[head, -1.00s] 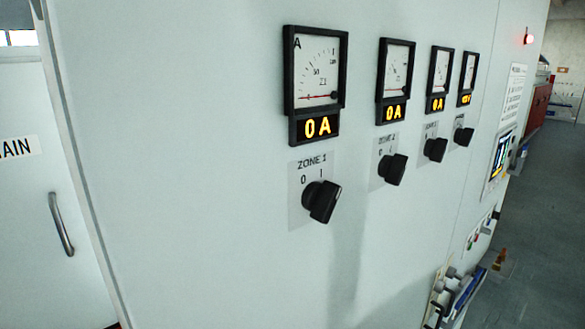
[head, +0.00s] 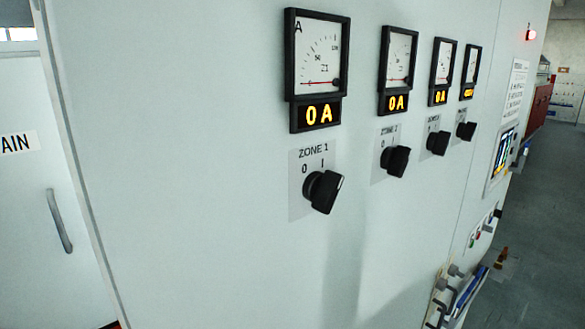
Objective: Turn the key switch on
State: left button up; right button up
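No key switch can be clearly made out in the head view. A small control plate (head: 482,228) at the right has red and green buttons, too small to tell whether a key is among them. Several black rotary switches run in a row along the pale cabinet front. The nearest, the ZONE 1 switch (head: 322,190), has 0 and I marks above it; its knob is tilted, and I cannot tell which mark it is set to. Neither of my grippers is in view.
The pale cabinet (head: 200,150) fills most of the view. Above the switches are dial meters (head: 319,55) with lit amber 0 A displays. A lit screen (head: 502,150) and a red lamp (head: 531,35) are at right. Grey and blue hardware (head: 458,298) sticks out below. Open floor (head: 545,230) lies beyond.

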aim_at(488, 229)
jog(key=z, duration=0.5)
jog(key=k, duration=0.7)
jog(key=z, duration=0.85)
jog(key=k, duration=0.5)
jog(key=z, duration=0.95)
jog(key=i, duration=1.05)
jog(key=u, duration=0.8)
jog(key=i, duration=0.75)
jog(key=u, duration=1.15)
jog(key=i, duration=0.25)
jog(key=u, duration=0.2)
